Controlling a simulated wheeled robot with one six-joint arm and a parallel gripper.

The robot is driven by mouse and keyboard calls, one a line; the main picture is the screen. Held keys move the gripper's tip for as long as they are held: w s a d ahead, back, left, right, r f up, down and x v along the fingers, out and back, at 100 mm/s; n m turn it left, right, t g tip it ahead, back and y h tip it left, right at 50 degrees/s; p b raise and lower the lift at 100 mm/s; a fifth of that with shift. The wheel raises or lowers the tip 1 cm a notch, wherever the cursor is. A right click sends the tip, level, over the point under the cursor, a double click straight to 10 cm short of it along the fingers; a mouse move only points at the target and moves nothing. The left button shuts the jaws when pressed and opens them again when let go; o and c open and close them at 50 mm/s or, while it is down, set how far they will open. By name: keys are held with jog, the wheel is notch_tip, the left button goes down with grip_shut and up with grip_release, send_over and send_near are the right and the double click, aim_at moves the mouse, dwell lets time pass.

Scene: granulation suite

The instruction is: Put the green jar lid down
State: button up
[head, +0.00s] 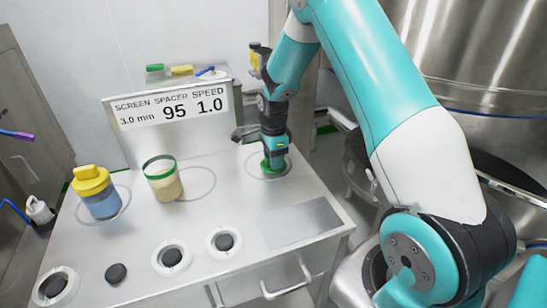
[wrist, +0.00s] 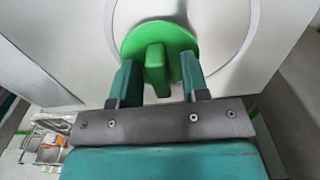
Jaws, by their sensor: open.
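The green jar lid (head: 273,165) lies on the steel bench top, inside the marked ring at the back right. In the wrist view the lid (wrist: 160,42) shows as a round green disc with a raised grip bar. My gripper (wrist: 158,75) is open, with one finger on each side of the bar and a gap to it on both sides. In the head view my gripper (head: 273,150) points down over the lid and hides part of it. An open jar with a green rim (head: 163,180) and pale contents stands to the left on the bench.
A blue jar with a yellow lid (head: 97,192) stands at the bench's left. A sign (head: 170,113) stands along the back. Round black pads (head: 172,258) and a grey plate (head: 298,222) lie at the front. A steel vessel (head: 470,60) is at right.

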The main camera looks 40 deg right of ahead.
notch_tip(320, 180, up, 12)
jog(key=b, duration=0.1)
jog(key=s+a+r+n+y, duration=0.1)
jog(key=s+a+r+n, duration=0.25)
jog(key=a+n, duration=0.3)
jog(key=s+a+r+n+y, duration=0.1)
jog(key=s+a+r+n, duration=0.2)
jog(key=s+a+n, duration=0.3)
jog(key=s+a+r+n+y, duration=0.1)
jog(key=s+a+n, duration=0.5)
jog(key=s+n, duration=0.2)
jog(key=s+a+r+n+y, duration=0.1)
jog(key=s+a+r+n, duration=0.1)
jog(key=s+a+n, duration=0.4)
jog(key=s+n, duration=0.2)
jog(key=s, duration=0.2)
jog(key=shift+s, duration=0.3)
